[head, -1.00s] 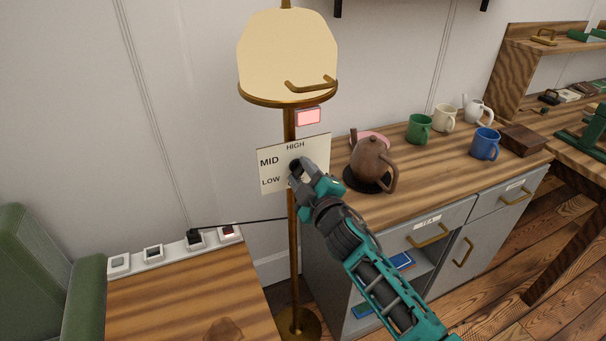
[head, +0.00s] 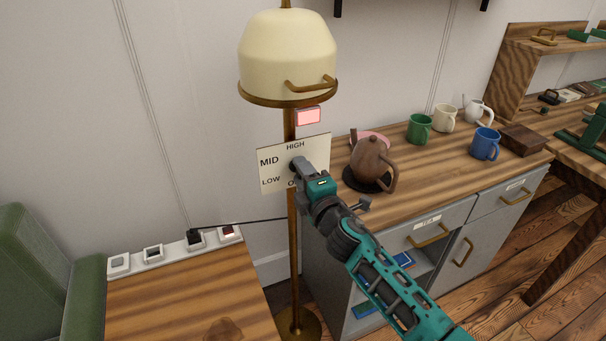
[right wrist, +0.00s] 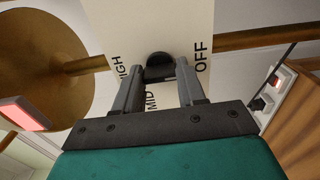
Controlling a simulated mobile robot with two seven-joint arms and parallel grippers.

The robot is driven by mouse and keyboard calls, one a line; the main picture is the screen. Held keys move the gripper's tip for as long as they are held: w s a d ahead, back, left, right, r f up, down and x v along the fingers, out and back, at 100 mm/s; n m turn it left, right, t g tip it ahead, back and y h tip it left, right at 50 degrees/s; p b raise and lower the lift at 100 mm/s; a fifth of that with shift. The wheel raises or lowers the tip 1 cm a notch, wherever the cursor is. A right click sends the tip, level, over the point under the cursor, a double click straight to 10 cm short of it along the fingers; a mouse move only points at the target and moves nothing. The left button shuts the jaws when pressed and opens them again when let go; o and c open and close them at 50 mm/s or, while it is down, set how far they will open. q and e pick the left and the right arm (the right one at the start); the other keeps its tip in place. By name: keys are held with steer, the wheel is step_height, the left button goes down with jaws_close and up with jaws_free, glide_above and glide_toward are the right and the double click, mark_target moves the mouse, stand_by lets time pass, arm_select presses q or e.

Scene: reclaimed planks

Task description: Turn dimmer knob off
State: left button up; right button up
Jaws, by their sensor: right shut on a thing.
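The dimmer knob (head: 296,163) is a small dark knob on a cream dial plate (head: 267,150) fixed to a brass lamp pole. The plate reads HIGH at the top, MID and LOW at left; OFF shows in the right wrist view. My right gripper (head: 299,167) is shut on the knob, which also shows between its fingers in the right wrist view (right wrist: 159,63). Which mark the knob points to is hard to tell. The cream lamp shade (head: 287,50) above looks shaded, not glowing. My left gripper is not in view.
A pink-lit panel (head: 308,117) hangs on the pole above the plate. A brown teapot (head: 371,160) and several mugs stand on the wooden counter (head: 425,185) at right. A power strip (head: 174,250) with a plugged cord lies on the table at lower left.

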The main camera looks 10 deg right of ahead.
stand_by(0.4)
steer(key=o, duration=1.1)
steer(key=shift+c, duration=0.2)
steer(key=s+d, duration=0.2)
steer(key=s, duration=1)
steer(key=shift+s+d, duration=0.25)
steer(key=shift+s, duration=0.1)
steer(key=s+d+f+m+g+h, duration=0.1)
steer(key=s+d+f+m+g, duration=0.1)
steer(key=s+f+m, duration=0.4)
step_height(320, 180, down, 4)
steer(key=shift+s+r+m+g, duration=0.1)
steer(key=shift+s+m+g, duration=0.4)
steer(key=shift+m, duration=0.7)
steer(key=s+f+m+g, duration=0.1)
steer(key=s+f+m, duration=0.1)
steer(key=s+m, duration=0.1)
steer(key=s+f+m+g, duration=0.1)
steer(key=s+f+m, duration=0.2)
steer(key=s+d+f+m+g, duration=0.1)
steer(key=s+f+m, duration=0.2)
steer(key=shift+s+f+g, duration=0.15)
steer(key=shift+s+g, duration=0.2)
steer(key=shift+g, duration=0.05)
steer(key=shift+c, duration=0.3)
